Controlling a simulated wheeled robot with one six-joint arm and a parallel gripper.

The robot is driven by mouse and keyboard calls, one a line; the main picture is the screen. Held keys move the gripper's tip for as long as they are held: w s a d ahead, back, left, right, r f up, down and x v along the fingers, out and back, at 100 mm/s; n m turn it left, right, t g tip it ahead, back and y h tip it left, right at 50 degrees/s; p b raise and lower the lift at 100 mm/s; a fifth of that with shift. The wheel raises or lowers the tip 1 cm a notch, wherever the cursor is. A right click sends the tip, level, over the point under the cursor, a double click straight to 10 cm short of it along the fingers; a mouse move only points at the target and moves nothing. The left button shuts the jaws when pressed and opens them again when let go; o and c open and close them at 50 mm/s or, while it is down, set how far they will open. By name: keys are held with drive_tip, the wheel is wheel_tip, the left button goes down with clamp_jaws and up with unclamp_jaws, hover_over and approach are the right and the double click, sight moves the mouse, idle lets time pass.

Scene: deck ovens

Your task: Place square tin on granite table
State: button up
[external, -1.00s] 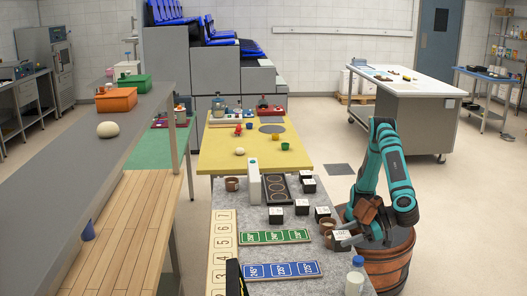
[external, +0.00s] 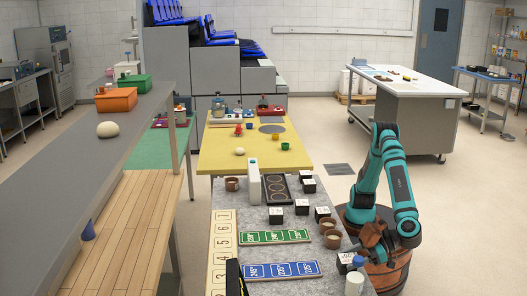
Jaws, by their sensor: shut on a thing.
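My gripper (external: 360,254) is low at the right edge of the grey speckled granite table (external: 225,200). It is shut on a square tin (external: 344,264), a small dark box with a pale top. The tin is over the front right part of the table; I cannot tell whether it touches the surface. Similar square tins stand on the table, such as one at the middle (external: 275,215) and one near the right edge (external: 322,213).
Two brown round pots, one of them nearest my gripper (external: 333,240), stand just behind the held tin. Green (external: 274,237) and blue (external: 282,270) number strips lie to the left. A black tray (external: 276,189) lies farther back.

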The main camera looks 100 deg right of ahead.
drive_tip(key=shift+f, duration=1.3)
drive_tip(key=o, duration=1.1)
drive_tip(key=shift+f, duration=0.1)
drive_tip(key=shift+s+r, duration=0.15)
drive_tip(key=shift+r, duration=0.05)
drive_tip(key=v, duration=1.1)
drive_tip(key=shift+s, duration=0.3)
drive_tip(key=shift+r, duration=0.2)
